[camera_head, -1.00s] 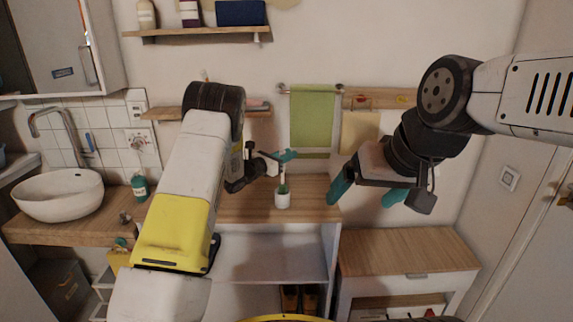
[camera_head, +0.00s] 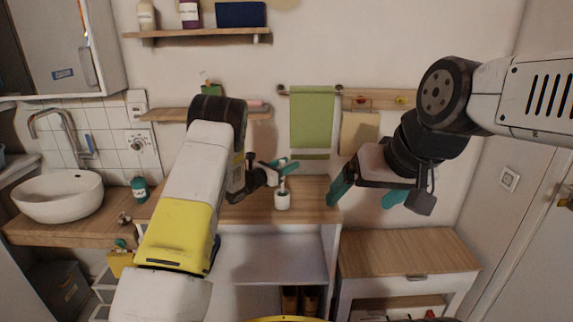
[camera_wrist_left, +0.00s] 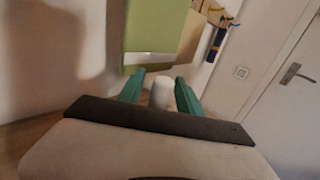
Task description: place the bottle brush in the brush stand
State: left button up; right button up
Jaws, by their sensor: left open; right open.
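The white brush stand (camera_head: 282,200) is a small cup on the wooden counter, near the middle of the head view. A thin upright piece (camera_head: 282,184) rises from its mouth, apparently the bottle brush; it is small and partly hidden by my left gripper. My left gripper (camera_head: 285,167) is open with teal fingers, just above the stand. In the left wrist view, a white rounded thing (camera_wrist_left: 160,93) shows between its parted fingers (camera_wrist_left: 160,80); I cannot tell whether it is brush or stand. My right gripper (camera_head: 362,203) is open and empty, to the right of the stand.
A green towel (camera_head: 312,118) hangs on the wall behind the counter (camera_head: 240,209). A sink (camera_head: 60,196) and a teal bottle (camera_head: 139,189) are at the left. A lower cabinet (camera_head: 405,250) with a bare top stands at the right. Shelves are on the wall above.

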pick_arm(q)
jog(key=v, duration=1.2)
jog(key=w+a+r+n+t+y, duration=0.2)
jog(key=a+r+n+y, duration=0.45)
jog(key=r+n, duration=0.5)
jog(key=s+a+r+n+g+y, duration=0.1)
jog(key=s+a+r+n+y, duration=0.55)
jog(key=n, duration=0.65)
jog(key=s+d+n+g+h, duration=0.1)
jog(key=s+d+n+g, duration=0.1)
jog(key=s+n, duration=0.8)
jog(key=s+d+n+g+h, duration=0.1)
jog(key=s+d+n+g, duration=0.2)
jog(key=s+n, duration=0.7)
jog(key=s+g, duration=0.2)
jog(key=s, duration=1.3)
jog(key=shift+d+h, duration=0.3)
